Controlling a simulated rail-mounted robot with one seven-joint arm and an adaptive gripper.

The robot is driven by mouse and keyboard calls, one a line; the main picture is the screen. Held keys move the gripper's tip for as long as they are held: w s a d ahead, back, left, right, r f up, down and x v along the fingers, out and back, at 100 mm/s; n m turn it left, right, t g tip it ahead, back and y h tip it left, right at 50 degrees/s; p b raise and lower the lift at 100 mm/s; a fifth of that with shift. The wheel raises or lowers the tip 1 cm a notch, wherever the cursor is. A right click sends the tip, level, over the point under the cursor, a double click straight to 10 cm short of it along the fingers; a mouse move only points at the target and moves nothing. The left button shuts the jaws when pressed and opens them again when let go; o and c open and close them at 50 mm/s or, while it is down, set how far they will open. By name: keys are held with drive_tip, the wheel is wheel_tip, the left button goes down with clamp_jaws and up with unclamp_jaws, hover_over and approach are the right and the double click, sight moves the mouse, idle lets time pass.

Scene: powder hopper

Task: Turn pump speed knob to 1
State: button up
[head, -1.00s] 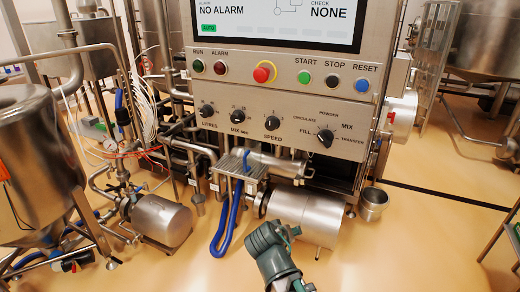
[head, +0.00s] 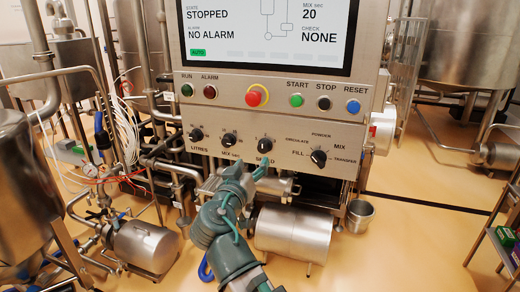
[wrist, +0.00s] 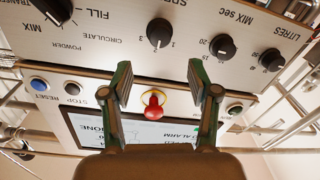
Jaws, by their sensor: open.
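The pump speed knob (head: 264,145) is a round black knob on the silver panel, on the lower row, right of the MIX sec knob. In the wrist view, which is upside down, the speed knob (wrist: 160,33) shows with small numbers around it.
The LITRES knob (head: 196,135) and MIX sec knob (head: 230,139) are to the left. The FILL selector knob (head: 318,157) is to the right. The red emergency button (head: 257,96) sits above the knobs. A steel pump body (head: 293,233) is below the panel.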

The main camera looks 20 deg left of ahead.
sight(262, 149)
drive_tip(key=w+p, duration=0.2)
drive_tip(key=w, duration=0.6)
drive_tip(key=shift+a+r, duration=0.1)
drive_tip(key=shift+w+p, duration=0.35)
drive_tip(key=shift+w, duration=0.05)
clamp_jaws()
